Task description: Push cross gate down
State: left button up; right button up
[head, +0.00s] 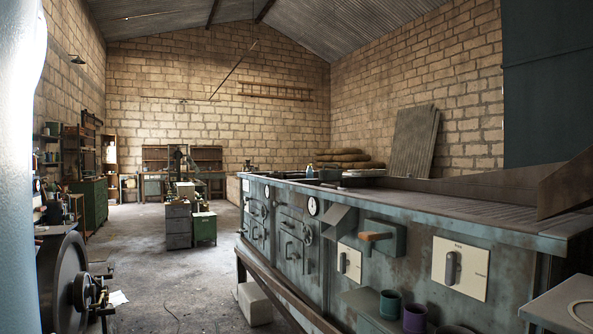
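No part in view is clearly marked as the cross gate, so I cannot tell which one it is. A long grey-green metal bench (405,204) runs along the right side of the head view. Its front carries a box with an orange-brown handle (375,237) that sticks out towards the left. To its right is a cream plate with a grey lever (452,268), which points up. The plates' small lettering is too small to read. Neither of my grippers is in view.
A green cup (390,304) and a purple cup (414,318) stand below the bench front. A large dark flywheel (66,283) is at the lower left. A pale block (254,303) lies by the bench's foot. The concrete floor (165,270) between them is mostly clear.

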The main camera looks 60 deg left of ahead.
aim_at(328, 174)
jog(key=i+j+u, duration=0.1)
jog(key=j+u, duration=0.2)
jog(key=i+j+u, duration=0.3)
jog(key=j+u, duration=0.35)
jog(key=i, duration=0.05)
